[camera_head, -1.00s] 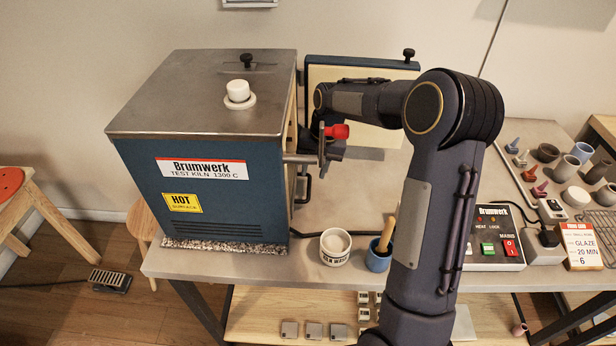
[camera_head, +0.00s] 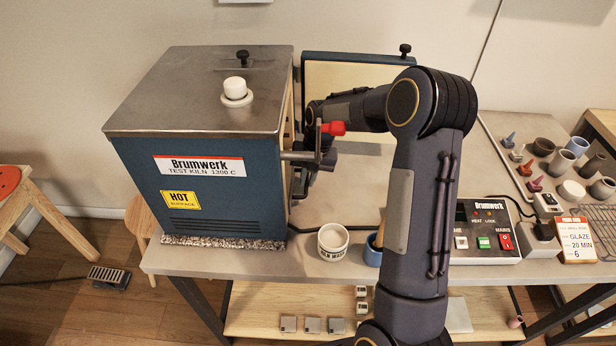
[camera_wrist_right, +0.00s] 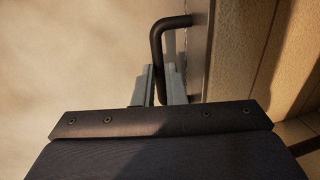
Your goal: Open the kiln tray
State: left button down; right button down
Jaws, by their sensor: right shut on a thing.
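The blue kiln (camera_head: 225,155) with a steel top stands on the bench in the head view. Its right side is open, and pale brick lining shows there. My right gripper (camera_wrist_right: 163,88) is shut on a black bent-bar handle (camera_wrist_right: 156,40) in the right wrist view. The handle joins a grey metal edge (camera_wrist_right: 197,50) beside the brick lining. In the head view the handle (camera_head: 300,187) shows low at the kiln's right side, and my arm hides most of the gripper. How far the tray stands out is hidden. My left gripper is not in view.
The kiln door (camera_head: 352,82) stands swung open behind my right arm. A white pot (camera_head: 333,241), a blue cup (camera_head: 373,254) and a control box (camera_head: 482,232) stand at the bench front.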

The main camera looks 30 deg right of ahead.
jog(key=s+d, duration=0.3)
jog(key=d, duration=0.1)
jog(key=s+d+b, duration=0.1)
jog(key=s+d, duration=0.2)
jog(key=d, duration=0.2)
jog(key=s+d+b, duration=0.1)
jog(key=s+d, duration=0.1)
jog(key=d, duration=0.3)
jog(key=shift+s+d, duration=0.25)
jog(key=shift+s, duration=0.15)
jog(key=c, duration=1.5)
grip_release()
jog(key=shift+r, duration=0.1)
jog(key=r, duration=0.5)
jog(key=d+r, duration=0.1)
jog(key=r, duration=0.1)
jog(key=shift+s+r+b, duration=0.25)
jog(key=shift+s+b, duration=0.1)
jog(key=shift+s, duration=0.05)
